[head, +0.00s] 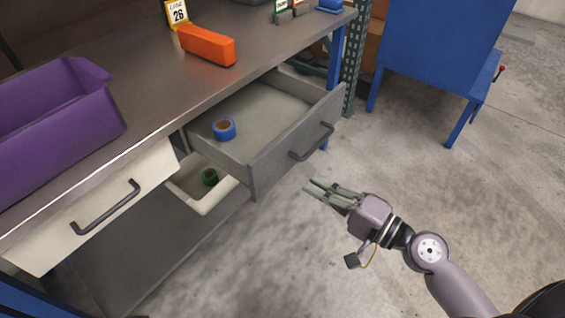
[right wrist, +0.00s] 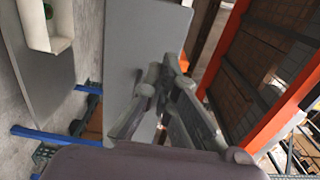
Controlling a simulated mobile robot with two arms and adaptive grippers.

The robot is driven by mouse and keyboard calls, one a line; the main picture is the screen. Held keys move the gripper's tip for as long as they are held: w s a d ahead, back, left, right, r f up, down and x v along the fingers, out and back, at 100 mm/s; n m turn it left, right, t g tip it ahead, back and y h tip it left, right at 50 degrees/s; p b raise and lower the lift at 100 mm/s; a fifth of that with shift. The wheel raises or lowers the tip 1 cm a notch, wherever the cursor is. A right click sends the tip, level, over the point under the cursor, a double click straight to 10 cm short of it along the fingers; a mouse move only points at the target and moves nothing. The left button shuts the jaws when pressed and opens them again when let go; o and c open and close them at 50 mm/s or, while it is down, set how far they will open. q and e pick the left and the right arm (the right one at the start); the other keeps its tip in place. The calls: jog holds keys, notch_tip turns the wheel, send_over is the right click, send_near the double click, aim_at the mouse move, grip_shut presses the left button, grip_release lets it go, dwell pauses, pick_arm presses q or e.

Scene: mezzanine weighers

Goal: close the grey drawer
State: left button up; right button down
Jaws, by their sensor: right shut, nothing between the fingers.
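The grey drawer (head: 277,155) under the workbench is pulled well out, its interior showing. A blue tape roll (head: 223,128) lies inside at the left. The drawer's dark bar handle (head: 312,142) is on its front. My right gripper (head: 311,187) is just in front of the drawer, below the handle and apart from it in the head view. Its fingers are together and empty. In the right wrist view the fingers (right wrist: 160,78) point towards a plain grey panel (right wrist: 140,40); I cannot tell whether they touch it. My left gripper is not in view.
A pale drawer (head: 95,205) with its own handle sits shut at the left. A white bin (head: 213,199) with a green roll stands below the grey drawer. A purple bin (head: 60,125) and an orange block (head: 207,46) are on the bench.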

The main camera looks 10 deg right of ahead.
aim_at(272, 162)
jog(key=shift+p+x, duration=1.3)
jog(key=shift+x, duration=3.25)
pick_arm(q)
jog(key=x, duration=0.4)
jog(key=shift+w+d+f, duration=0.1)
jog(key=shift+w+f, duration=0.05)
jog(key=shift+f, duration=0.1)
